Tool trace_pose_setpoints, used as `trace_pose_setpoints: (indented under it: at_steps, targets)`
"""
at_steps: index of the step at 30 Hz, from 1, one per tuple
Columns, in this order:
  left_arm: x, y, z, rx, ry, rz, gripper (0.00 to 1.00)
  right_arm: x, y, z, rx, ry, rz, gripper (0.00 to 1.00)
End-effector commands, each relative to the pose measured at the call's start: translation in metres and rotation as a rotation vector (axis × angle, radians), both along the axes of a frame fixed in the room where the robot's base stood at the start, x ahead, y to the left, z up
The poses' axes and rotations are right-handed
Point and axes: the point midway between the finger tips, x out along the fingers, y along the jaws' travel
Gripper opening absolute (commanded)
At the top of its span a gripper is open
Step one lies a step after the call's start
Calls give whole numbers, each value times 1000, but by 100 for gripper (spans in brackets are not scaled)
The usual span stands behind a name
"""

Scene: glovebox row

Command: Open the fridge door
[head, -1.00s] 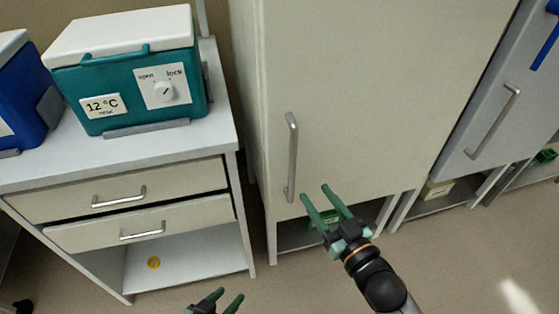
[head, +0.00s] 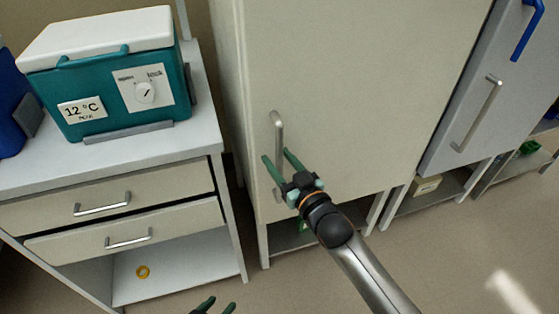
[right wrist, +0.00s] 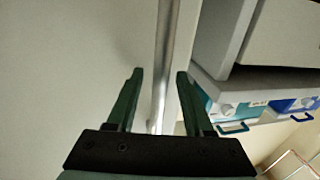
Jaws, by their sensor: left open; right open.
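The fridge is the tall cream cabinet with a closed door (head: 350,90) in the middle of the head view. Its vertical metal handle (head: 279,135) is near the door's left edge. My right gripper (head: 276,158) is open at the lower part of this handle, with green fingers pointing at the door. In the right wrist view the handle (right wrist: 164,65) runs between the two open fingers (right wrist: 157,85), and no grip on it shows. My left gripper (head: 217,304) is low at the bottom edge of the head view, open, only its fingertips showing.
Open floor lies in front.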

Motion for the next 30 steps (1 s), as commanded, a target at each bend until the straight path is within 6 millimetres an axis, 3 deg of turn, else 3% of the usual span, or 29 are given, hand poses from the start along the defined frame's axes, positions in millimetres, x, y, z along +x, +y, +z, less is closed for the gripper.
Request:
trace_pose_setpoints:
  at_steps: [5, 19, 30]
  targets:
    - [0, 0, 0, 1, 1, 1, 50, 0, 0, 0, 0, 0, 0, 52]
    - [0, 1, 0, 1, 0, 1, 50, 0, 0, 0, 1, 0, 0, 0]
    - [0, 1, 0, 1, 0, 1, 50, 0, 0, 0, 0, 0, 0, 0]
